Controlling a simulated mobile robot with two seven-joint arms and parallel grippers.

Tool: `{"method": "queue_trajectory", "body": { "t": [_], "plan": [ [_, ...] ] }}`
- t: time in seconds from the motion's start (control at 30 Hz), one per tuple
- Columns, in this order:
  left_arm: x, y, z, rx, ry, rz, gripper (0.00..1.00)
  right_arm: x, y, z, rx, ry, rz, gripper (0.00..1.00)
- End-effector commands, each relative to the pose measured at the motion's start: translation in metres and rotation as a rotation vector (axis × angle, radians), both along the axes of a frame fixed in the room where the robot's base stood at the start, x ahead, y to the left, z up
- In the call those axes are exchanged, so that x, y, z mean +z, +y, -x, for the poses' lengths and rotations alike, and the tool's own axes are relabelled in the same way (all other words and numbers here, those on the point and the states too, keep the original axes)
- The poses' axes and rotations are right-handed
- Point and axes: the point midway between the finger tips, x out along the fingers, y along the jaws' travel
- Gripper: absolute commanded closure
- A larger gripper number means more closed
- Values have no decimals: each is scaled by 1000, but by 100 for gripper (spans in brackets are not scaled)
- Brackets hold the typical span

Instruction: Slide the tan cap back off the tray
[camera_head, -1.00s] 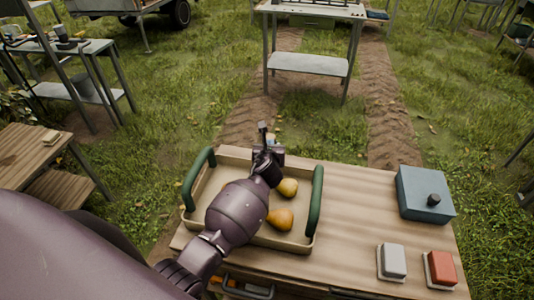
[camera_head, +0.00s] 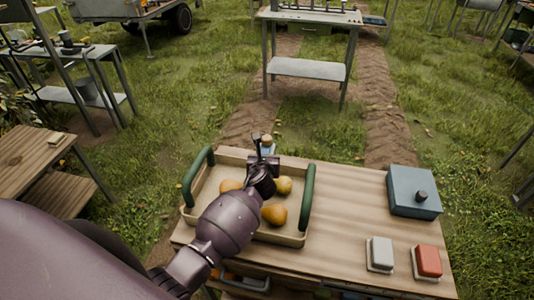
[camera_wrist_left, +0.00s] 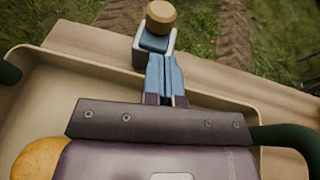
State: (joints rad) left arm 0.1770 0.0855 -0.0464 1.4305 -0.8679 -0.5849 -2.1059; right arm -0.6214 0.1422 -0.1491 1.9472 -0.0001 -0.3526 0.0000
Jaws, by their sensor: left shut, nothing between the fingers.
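The tray (camera_head: 287,238) is beige with a dark green handle at each side and holds several yellow-orange pears. A small round tan cap (camera_head: 267,141) shows just beyond the tray's far rim, on top of a blue and pale piece. In the left wrist view the tan cap (camera_wrist_left: 161,14) stands above this blue and white piece (camera_wrist_left: 153,44). My left gripper (camera_head: 257,141) is shut and empty over the tray's far side. In the wrist view its fingertips (camera_wrist_left: 164,60) overlap the blue piece's lower edge; I cannot tell whether they touch. My right gripper is out of view.
Beyond is grass and a metal-legged table (camera_head: 308,68).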

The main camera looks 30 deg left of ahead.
Motion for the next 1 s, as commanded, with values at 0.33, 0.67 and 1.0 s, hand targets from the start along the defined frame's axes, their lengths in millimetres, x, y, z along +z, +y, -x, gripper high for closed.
{"method": "queue_trajectory", "body": {
  "t": [0.33, 0.67, 1.0],
  "plan": [
    [15, -21, 50, 0, 1, 0, 100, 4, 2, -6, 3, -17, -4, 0],
    [25, -33, 77, 0, 2, 1, 100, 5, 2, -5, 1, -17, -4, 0],
    [25, -34, 78, 0, 2, 1, 100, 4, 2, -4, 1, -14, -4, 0]
  ]
}}
